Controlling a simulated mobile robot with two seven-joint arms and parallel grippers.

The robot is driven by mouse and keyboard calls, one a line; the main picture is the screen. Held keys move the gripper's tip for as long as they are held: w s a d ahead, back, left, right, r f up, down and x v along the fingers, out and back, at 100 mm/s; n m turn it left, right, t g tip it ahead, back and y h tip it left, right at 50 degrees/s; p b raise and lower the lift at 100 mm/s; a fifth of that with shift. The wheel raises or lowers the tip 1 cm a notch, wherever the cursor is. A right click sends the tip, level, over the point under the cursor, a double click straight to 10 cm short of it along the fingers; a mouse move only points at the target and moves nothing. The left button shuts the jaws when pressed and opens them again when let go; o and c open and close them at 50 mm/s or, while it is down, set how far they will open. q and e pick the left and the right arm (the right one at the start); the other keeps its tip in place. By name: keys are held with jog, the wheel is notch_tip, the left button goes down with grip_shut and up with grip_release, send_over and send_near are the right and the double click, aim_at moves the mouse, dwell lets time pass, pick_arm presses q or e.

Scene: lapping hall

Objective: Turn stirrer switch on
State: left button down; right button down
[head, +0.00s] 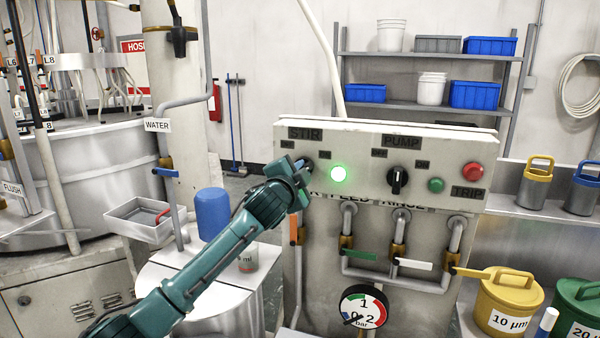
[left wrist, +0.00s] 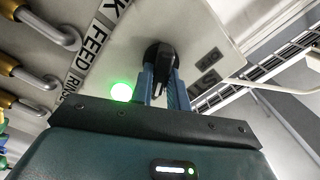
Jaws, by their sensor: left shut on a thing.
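The STIR switch is a black rotary knob (left wrist: 160,56) on the left part of the pale control panel (head: 440,160); in the head view my gripper mostly covers it. My left gripper (head: 303,170) is at the panel under the STIR label (head: 305,134). In the left wrist view its two blue fingers (left wrist: 163,88) are shut on the knob, one on each side. A green lamp (head: 339,173) just right of the knob is lit; it also glows in the left wrist view (left wrist: 121,92). My right gripper is not in view.
The PUMP knob (head: 397,181), a green button (head: 436,185) and a red button (head: 473,171) sit further right on the panel. Valves with pipes and a pressure gauge (head: 363,308) are below. A blue cylinder (head: 212,213) stands left of my forearm.

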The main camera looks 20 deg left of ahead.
pick_arm(q)
jog(key=c, duration=1.4)
grip_release()
jog(key=shift+o, duration=0.2)
jog(key=shift+s, duration=0.1)
jog(key=s+b, duration=0.3)
jog(key=s, duration=1)
jog(key=shift+a, duration=0.2)
jog(key=shift+f, duration=0.1)
